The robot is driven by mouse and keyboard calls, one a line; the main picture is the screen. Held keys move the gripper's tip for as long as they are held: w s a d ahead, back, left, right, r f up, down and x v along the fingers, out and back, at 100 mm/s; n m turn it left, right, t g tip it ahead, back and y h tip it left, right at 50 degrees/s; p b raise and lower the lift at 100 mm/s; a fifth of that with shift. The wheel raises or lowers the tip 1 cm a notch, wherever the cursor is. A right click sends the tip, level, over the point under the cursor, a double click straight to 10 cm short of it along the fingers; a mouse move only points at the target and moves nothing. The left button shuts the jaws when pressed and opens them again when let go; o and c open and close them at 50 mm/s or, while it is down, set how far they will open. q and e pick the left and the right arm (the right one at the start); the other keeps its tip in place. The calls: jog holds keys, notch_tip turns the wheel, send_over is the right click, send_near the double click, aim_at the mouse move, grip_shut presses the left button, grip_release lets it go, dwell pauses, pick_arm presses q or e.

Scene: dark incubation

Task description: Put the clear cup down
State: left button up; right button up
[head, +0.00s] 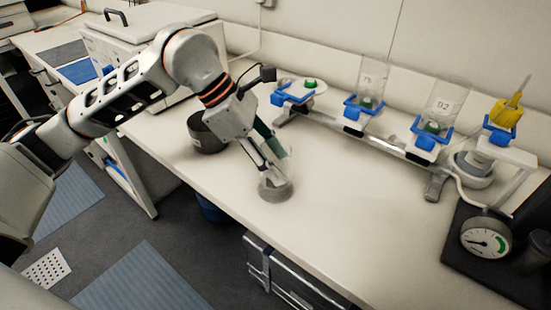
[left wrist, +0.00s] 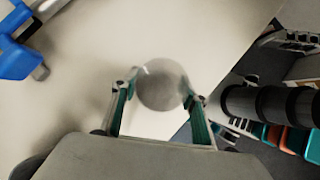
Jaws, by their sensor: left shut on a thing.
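The clear cup (head: 276,189) is see-through with a greyish bottom. It is between the fingers of my left gripper (head: 272,170), over the pale bench close to its front edge. My left gripper is shut on it and points down at a slant. In the left wrist view the cup (left wrist: 162,86) shows as a round grey shape between the green-sided fingertips of the left gripper (left wrist: 157,97). I cannot tell whether its bottom touches the bench. My right gripper is not in view.
A dark round pot (head: 207,136) stands behind my left gripper. A rail with blue holders (head: 366,110) and clear vessels runs along the back. A pressure gauge (head: 486,240) sits at the right. The bench top (head: 345,210) right of the cup is clear.

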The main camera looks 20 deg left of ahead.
pick_arm(q)
jog(key=shift+f, duration=0.1)
jog(key=o, duration=1.2)
jog(key=shift+c, duration=0.2)
jog(key=v, duration=1.2)
